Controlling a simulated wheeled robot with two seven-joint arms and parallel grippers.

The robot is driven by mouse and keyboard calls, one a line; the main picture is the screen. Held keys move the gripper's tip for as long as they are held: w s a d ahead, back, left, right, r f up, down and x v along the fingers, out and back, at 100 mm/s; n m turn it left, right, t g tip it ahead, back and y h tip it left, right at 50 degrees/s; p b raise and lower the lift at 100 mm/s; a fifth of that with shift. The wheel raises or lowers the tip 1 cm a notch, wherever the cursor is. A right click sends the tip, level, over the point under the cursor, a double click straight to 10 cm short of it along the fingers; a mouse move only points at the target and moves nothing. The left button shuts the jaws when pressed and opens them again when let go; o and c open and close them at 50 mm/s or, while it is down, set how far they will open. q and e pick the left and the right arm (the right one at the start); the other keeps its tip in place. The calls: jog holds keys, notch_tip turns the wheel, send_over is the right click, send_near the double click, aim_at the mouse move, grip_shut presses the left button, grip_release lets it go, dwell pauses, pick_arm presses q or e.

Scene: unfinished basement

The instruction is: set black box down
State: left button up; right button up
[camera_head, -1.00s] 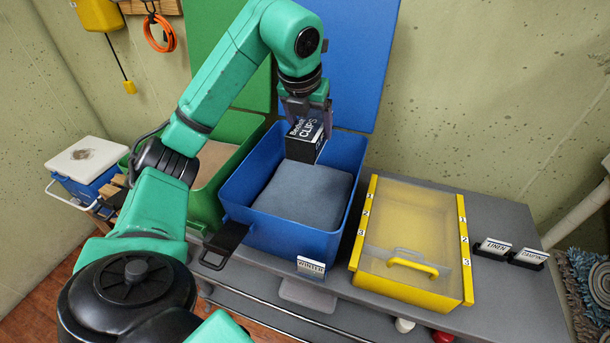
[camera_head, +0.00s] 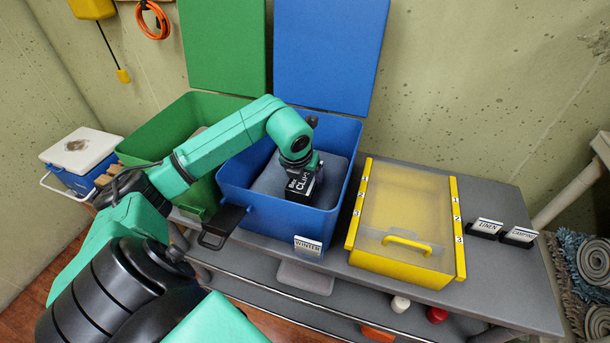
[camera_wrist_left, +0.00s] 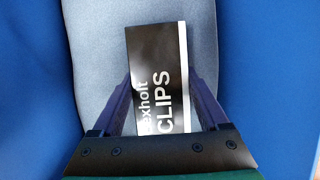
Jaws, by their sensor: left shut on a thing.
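The black box (camera_head: 300,188), lettered "CLIPS" in white, is inside the open blue bin (camera_head: 235,198), labelled "WINTER". It also shows in the left wrist view (camera_wrist_left: 155,60), over the grey-blue folded cloth (camera_head: 268,182). My left gripper (camera_head: 304,172) points down into the bin and is shut on the box; in the wrist view its two fingers (camera_wrist_left: 162,100) flank the box. The box is low, at or just above the cloth; I cannot tell whether it touches. My right gripper is not in view.
A green bin (camera_head: 150,140) stands left of the blue one, and a yellow clear-lidded case (camera_head: 400,215) right of it. The raised blue lid (camera_head: 330,60) is behind. Label stands (camera_head: 486,228) sit on the grey table (camera_head: 510,290).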

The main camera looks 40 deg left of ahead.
pick_arm(q)
jog(key=o, duration=1.3)
jog(key=shift+o, duration=0.5)
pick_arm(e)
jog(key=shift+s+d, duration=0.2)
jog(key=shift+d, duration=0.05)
pick_arm(q)
jog(key=shift+s+r, duration=0.1)
jog(key=shift+r, duration=0.2)
jog(key=b+v, duration=0.1)
jog(key=v, duration=1)
jog(key=shift+r, duration=0.25)
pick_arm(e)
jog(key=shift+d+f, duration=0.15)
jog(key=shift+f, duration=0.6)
pick_arm(q)
jog(key=shift+d, duration=0.1)
